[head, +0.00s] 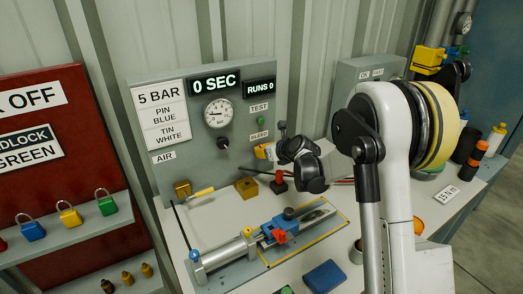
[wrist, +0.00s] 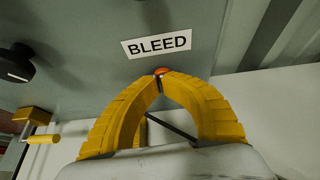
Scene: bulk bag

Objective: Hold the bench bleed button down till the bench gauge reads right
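The bench bleed button (wrist: 161,71) is a small orange-red cap below the BLEED label (wrist: 157,44) in the wrist view. My gripper (wrist: 159,82) has its yellow fingers arched together, tips meeting right at the button with nothing seen between them. I cannot tell whether they touch it or press it. In the head view my gripper (head: 262,152) is at the panel under the BLEED label (head: 259,134), and the button is hidden there. The bench gauge (head: 218,113) is a round white dial on the grey panel; its needle is too small to read surely.
Displays read 0 SEC (head: 215,84) and RUNS 0 (head: 259,88). A black knob (head: 223,143), a green TEST button (head: 260,121) and a yellow-handled valve (head: 201,192) are nearby.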

